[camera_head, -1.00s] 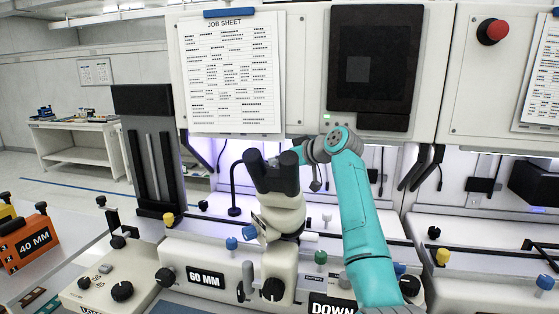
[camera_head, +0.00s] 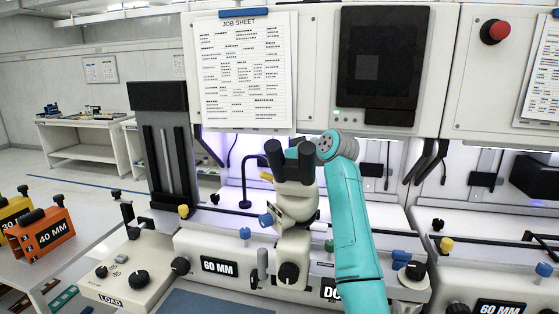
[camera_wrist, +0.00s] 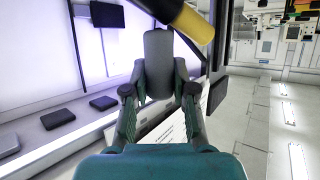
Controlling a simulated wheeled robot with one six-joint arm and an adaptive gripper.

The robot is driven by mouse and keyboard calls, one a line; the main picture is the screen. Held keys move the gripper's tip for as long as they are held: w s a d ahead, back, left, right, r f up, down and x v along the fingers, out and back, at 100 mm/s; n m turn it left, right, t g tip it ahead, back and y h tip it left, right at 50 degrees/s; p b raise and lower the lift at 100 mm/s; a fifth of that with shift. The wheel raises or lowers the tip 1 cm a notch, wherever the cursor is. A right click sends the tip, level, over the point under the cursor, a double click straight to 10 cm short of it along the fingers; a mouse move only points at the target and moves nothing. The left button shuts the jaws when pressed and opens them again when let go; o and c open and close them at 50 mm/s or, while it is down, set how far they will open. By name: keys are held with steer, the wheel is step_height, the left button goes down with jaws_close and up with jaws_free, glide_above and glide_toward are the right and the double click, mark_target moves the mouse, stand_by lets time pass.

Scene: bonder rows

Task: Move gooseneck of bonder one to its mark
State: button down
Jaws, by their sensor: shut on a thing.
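The gooseneck (camera_head: 243,180) of the bonder is a thin black curved stem on a round black foot, behind and left of the microscope. A yellow tip shows beside the eyepieces at its upper end. In the wrist view the gooseneck's black, yellow-ended head (camera_wrist: 190,22) crosses the top. My gripper (camera_wrist: 160,75) is shut on a dark grey upright piece between its fingers, just below that head; it seems to be part of the gooseneck. In the head view my gripper is hidden behind the microscope (camera_head: 296,195). I cannot make out the mark.
The bonder body (camera_head: 190,252), labelled 60 MM, stands in front with several knobs. A load box (camera_head: 125,268) sits at its left. An orange 40 MM block (camera_head: 45,235) is at far left. The overhead panel with job sheet (camera_head: 243,70) and dark screen (camera_head: 378,60) limits height above.

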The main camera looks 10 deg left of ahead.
steer(key=shift+s+a, duration=0.1)
steer(key=shift+a, duration=0.05)
steer(key=c, duration=0.9)
jaws_free()
steer(key=shift+a, duration=0.1)
steer(key=shift+c, duration=0.2)
steer(key=shift+s+d+r, duration=0.15)
steer(key=shift+s+d, duration=0.05)
steer(key=shift+d, duration=0.3)
steer(key=v, duration=1.1)
